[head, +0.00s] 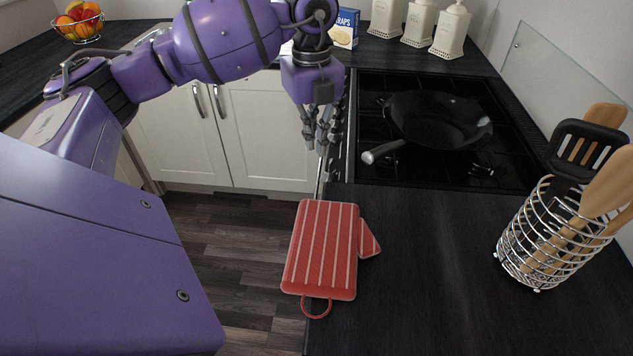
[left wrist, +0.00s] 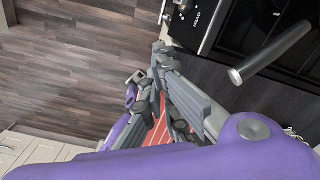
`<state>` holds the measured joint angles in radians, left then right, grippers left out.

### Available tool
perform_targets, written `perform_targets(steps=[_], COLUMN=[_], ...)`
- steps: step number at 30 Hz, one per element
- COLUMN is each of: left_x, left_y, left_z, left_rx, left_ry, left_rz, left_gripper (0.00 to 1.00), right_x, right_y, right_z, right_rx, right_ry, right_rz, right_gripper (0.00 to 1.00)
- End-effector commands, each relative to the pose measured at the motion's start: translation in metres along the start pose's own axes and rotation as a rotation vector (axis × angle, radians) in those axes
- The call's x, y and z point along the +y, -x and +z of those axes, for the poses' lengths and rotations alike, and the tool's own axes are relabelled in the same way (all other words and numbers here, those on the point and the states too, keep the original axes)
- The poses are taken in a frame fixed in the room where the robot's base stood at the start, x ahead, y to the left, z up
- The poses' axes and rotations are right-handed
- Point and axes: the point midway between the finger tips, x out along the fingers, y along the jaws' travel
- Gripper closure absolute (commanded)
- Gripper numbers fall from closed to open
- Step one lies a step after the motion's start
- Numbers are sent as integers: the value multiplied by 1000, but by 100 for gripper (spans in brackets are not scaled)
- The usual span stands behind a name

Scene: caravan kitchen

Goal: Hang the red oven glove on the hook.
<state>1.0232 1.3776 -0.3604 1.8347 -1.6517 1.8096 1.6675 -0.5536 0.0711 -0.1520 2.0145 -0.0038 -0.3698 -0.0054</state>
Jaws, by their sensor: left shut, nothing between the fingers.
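The red oven glove (head: 321,248) has pale stripes and lies at the left edge of the dark worktop, partly overhanging the floor side. Its thumb (head: 369,240) points right and its red hanging loop (head: 317,308) is at the near end. My left gripper (head: 322,142) is shut and empty, pointing down beyond the glove's far end and apart from it. In the left wrist view red striped cloth (left wrist: 163,122) shows behind the gripper fingers, which hide much of it. I cannot make out the hook in either view. My right gripper is not in view.
A black wok (head: 436,118) sits on the hob, its handle (head: 382,152) pointing towards my left gripper. A wire utensil holder (head: 522,245) stands at the right. White canisters (head: 451,30) and a fruit bowl (head: 79,24) stand at the back. Worktop right of the glove is clear.

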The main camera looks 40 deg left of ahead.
Motion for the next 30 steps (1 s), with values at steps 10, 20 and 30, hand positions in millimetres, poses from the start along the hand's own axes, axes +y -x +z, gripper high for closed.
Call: perform_targets(steps=[10, 20, 30], left_x=[2, 2, -1], left_y=[-33, -102, -99], left_z=[-1, -1, -39], left_rx=[1, 1, -2], left_ry=[60, 58, 56], left_rz=[8, 5, 2], left_gripper=[100, 100, 100], right_x=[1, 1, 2], right_y=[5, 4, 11], right_z=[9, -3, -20], right_rx=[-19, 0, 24], right_ry=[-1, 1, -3], right_rz=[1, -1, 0], right_gripper=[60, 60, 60])
